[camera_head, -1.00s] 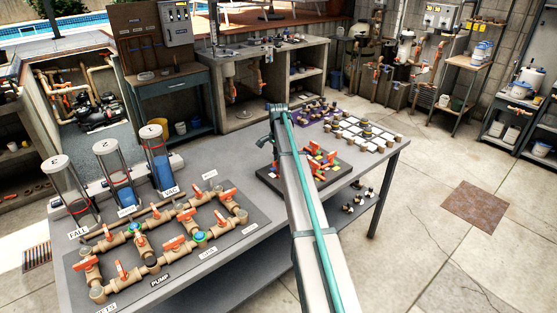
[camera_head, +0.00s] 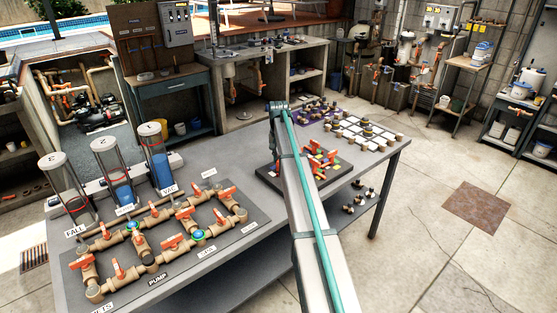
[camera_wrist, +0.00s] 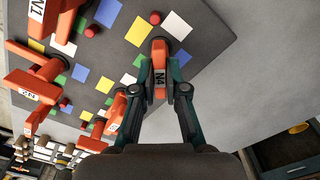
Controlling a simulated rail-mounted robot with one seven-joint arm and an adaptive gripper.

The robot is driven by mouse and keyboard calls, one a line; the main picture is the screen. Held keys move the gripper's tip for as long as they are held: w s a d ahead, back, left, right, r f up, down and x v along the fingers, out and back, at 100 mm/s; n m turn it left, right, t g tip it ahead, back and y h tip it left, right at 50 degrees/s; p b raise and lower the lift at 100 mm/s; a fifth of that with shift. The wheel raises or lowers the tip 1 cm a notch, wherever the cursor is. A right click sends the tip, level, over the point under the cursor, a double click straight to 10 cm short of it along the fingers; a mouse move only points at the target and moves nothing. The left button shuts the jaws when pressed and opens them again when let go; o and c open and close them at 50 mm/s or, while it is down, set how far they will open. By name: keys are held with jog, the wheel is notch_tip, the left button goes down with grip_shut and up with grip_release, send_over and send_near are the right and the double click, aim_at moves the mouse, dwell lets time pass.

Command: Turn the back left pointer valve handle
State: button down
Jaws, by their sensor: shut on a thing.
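Orange pointer valve handles (camera_head: 322,155) stand on a dark board with coloured squares (camera_head: 266,178) on the table, partly behind my arm in the head view. In the wrist view, my gripper (camera_wrist: 160,62) has its two fingers closed on either side of an orange handle marked N4 (camera_wrist: 160,76), near the board's edge. Handles marked N1 (camera_wrist: 42,12) and N2 (camera_wrist: 32,88), with another orange handle (camera_wrist: 115,112), are to the left. The gripper is hidden by my arm in the head view. I cannot tell which handle is the back left one.
A board of tan pipes with orange valves (camera_head: 165,290) fills the table's left end, with clear cylinders (camera_head: 113,172) behind it. A white-squared board (camera_head: 362,132) with small fittings lies at the table's far right. The grey tabletop (camera_head: 225,155) between has free room.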

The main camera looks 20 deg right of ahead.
jog(key=n+b, duration=0.1)
jog(key=n, duration=1)
jog(key=shift+b, duration=0.3)
jog(key=n, duration=0.3)
jog(key=shift+n, duration=0.3)
jog(key=n, duration=0.3)
jog(key=shift+n+b, duration=0.3)
jog(key=n, duration=0.3)
jog(key=shift+n, duration=0.4)
jog(key=n, duration=0.6)
jog(key=c, duration=1.2)
grip_release()
jog(key=shift+r, duration=0.1)
